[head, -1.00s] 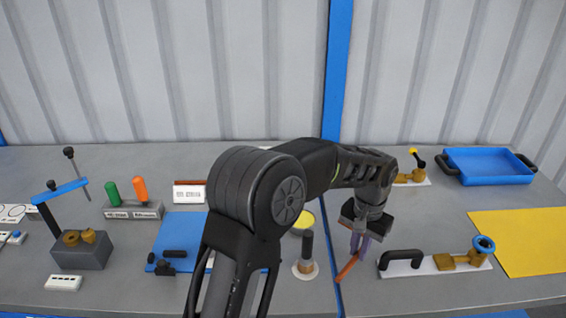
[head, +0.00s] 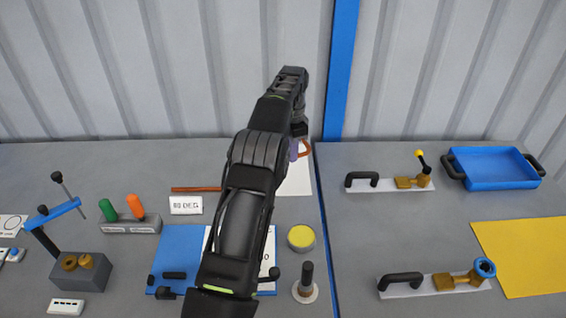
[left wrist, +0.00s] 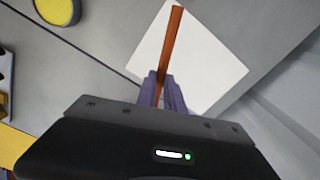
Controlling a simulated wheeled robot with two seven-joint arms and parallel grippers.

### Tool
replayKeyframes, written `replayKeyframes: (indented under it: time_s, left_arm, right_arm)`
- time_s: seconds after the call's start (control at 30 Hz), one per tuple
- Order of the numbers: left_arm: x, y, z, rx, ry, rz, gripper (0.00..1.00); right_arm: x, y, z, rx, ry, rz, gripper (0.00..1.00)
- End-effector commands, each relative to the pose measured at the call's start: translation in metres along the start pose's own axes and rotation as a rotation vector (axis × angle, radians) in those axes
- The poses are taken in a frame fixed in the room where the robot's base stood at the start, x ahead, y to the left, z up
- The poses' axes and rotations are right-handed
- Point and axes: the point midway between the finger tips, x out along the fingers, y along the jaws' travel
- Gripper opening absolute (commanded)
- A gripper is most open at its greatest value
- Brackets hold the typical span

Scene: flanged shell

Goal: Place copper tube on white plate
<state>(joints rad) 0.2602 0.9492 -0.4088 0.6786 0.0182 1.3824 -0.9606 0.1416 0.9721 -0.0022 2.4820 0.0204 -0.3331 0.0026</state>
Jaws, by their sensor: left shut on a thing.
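My left gripper (head: 300,150) is shut on a copper tube (head: 306,153) at the back of the table, partly hidden by my arm. In the left wrist view the gripper's purple fingers (left wrist: 164,92) pinch the copper tube (left wrist: 173,38), which sticks out past the fingertips. The white plate (head: 297,182) lies flat near the back, and my arm covers its left part. In the left wrist view the tube lies across the plate (left wrist: 215,68) as seen from above; I cannot tell whether they touch. My right gripper is not in view.
Another copper-coloured rod (head: 195,189) lies behind a small white label block (head: 186,205). A yellow-topped round tin (head: 301,238) and a dark-handled post (head: 307,281) stand in front of the plate. A blue tray (head: 492,168) and a yellow mat (head: 525,255) are at right.

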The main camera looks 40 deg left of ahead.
Motion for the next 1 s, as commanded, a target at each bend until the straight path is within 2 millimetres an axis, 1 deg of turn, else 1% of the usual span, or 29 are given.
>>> replayKeyframes:
  time_s: [0.17,0.23,0.5,0.6,0.87,0.97,1.0]
  left_arm:
    - [0.001,0.0,0.0,-0.001,0.0,-0.001,0.0]
    - [0.006,0.001,0.0,-0.001,-0.001,0.0,0.0]
    - [0.046,0.001,0.0,-0.001,-0.001,-0.001,0.0]
    - [0.05,0.001,0.0,-0.002,0.0,-0.001,0.0]
    - [0.051,0.001,0.0,-0.002,0.001,-0.001,0.0]
    - [0.063,0.001,0.0,-0.001,0.0,-0.001,0.0]
    - [0.07,0.001,0.0,-0.001,0.0,-0.001,0.0]
  right_arm:
    - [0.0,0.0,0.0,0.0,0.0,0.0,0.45]
    - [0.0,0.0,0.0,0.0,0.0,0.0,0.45]
    - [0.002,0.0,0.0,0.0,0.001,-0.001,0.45]
    - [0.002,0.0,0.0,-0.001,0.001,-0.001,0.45]
    - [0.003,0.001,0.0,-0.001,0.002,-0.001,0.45]
    - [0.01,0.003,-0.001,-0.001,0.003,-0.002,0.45]
    - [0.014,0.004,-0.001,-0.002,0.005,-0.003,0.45]
